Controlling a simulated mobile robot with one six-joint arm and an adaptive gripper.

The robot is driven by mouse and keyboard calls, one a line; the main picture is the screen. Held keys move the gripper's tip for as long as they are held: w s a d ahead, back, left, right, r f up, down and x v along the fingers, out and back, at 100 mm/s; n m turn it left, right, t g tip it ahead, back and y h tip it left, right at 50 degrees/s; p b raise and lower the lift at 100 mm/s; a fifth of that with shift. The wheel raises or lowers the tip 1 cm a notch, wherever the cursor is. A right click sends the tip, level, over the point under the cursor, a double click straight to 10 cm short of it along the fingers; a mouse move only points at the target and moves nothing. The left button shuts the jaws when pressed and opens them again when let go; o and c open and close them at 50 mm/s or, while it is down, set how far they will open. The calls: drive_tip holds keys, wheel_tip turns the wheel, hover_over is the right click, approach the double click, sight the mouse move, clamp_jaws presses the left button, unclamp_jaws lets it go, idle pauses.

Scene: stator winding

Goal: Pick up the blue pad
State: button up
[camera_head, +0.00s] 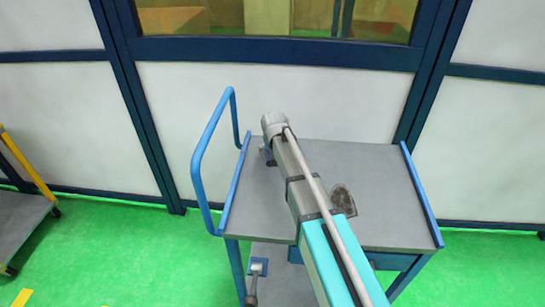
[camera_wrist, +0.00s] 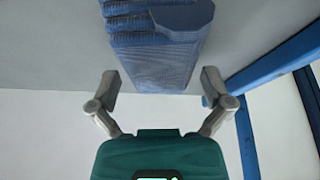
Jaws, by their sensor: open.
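The blue pad (camera_wrist: 155,60) is a ribbed blue block at the top centre of the wrist view, against the grey table top. Its upper part is cut off by the picture edge. My gripper (camera_wrist: 160,80) is open, with one grey finger on each side of the pad's lower end and a gap on both sides. Its depth relative to the pad is hard to tell.
The grey cart top (camera_head: 385,180) has blue side rails and a blue handle (camera_head: 197,165) at left. A dark iron-shaped object (camera_head: 343,200) lies right of my arm. A lower shelf holds a small blue-and-grey item (camera_head: 258,267). The cart top's right side is clear.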

drive_tip(key=c, duration=0.8)
drive_tip(key=shift+r, duration=0.15)
wheel_tip(320, 180, up, 2)
drive_tip(key=p, duration=0.2)
drive_tip(key=shift+r+p, duration=0.25)
drive_tip(key=shift+p, duration=0.15)
drive_tip(key=s+r+p, duration=0.1)
drive_tip(key=r+p, duration=0.1)
drive_tip(key=s+r+p, duration=0.2)
drive_tip(key=s+d+r+p, duration=0.1)
drive_tip(key=s+r+p, duration=0.1)
drive_tip(key=r, duration=0.1)
drive_tip(key=shift+s+p, duration=0.1)
drive_tip(key=shift+p, duration=0.3)
drive_tip(key=s+r+p, duration=0.1)
drive_tip(key=s, duration=0.2)
drive_tip(key=s+d+r+p, duration=0.1)
drive_tip(key=s, duration=0.1)
drive_tip(key=s+r+p, duration=0.1)
drive_tip(key=s, duration=0.2)
drive_tip(key=shift+s+d+r, duration=0.15)
drive_tip(key=shift+s+d, duration=0.15)
drive_tip(key=shift+d, duration=0.05)
